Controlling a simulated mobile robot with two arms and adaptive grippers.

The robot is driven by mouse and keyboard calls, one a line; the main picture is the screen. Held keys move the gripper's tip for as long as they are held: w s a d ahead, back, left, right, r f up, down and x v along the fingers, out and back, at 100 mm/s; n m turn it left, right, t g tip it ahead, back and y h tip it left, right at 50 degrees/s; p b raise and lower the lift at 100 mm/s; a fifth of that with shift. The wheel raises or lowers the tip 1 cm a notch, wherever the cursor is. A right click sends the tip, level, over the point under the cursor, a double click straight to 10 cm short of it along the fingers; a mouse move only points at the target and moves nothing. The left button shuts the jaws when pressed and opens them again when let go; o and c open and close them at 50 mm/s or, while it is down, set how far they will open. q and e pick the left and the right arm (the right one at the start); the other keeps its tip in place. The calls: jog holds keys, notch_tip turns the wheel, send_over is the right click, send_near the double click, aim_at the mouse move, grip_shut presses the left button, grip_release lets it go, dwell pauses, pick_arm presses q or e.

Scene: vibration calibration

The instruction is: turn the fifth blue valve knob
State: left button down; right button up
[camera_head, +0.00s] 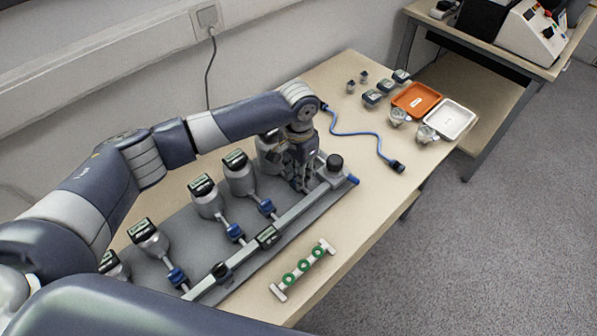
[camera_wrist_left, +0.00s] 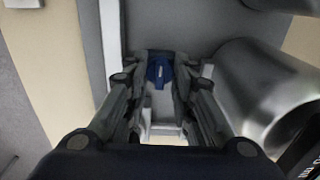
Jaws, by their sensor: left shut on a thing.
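My left gripper (camera_head: 299,184) reaches down at the far right end of a grey plate (camera_head: 200,250) that carries a row of silver canisters with dark display heads. In the left wrist view, the gripper (camera_wrist_left: 160,95) is shut on a blue valve knob (camera_wrist_left: 160,72), which sits between its fingertips. In the head view this knob is hidden by the gripper. Other blue knobs show along the row: one at the lower left (camera_head: 177,276), one in the middle (camera_head: 235,232) and one nearer the gripper (camera_head: 266,207). My right gripper is not in view.
A long grey manifold bar (camera_head: 290,215) with a black round cap (camera_head: 335,162) runs along the plate's front. A green-ringed fixture (camera_head: 303,269) lies in front. A blue cable (camera_head: 360,134), orange tray (camera_head: 416,100) and white tray (camera_head: 449,119) lie to the right. The wall is behind.

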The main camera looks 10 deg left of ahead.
pick_arm(q)
jog(key=shift+r+m+p, duration=0.15)
jog(key=shift+m+p, duration=0.35)
jog(key=shift+p, duration=0.15)
jog(key=m+p, duration=0.2)
jog(key=m, duration=0.1)
jog(key=shift+p, duration=0.35)
jog(key=m+p, duration=0.2)
jog(key=m, duration=0.1)
jog(key=shift+m, duration=0.3)
jog(key=m+p, duration=0.1)
jog(key=m, duration=0.3)
jog(key=shift+m, duration=0.3)
jog(key=m, duration=0.3)
jog(key=shift+p, duration=0.35)
jog(key=shift+m, duration=1.3)
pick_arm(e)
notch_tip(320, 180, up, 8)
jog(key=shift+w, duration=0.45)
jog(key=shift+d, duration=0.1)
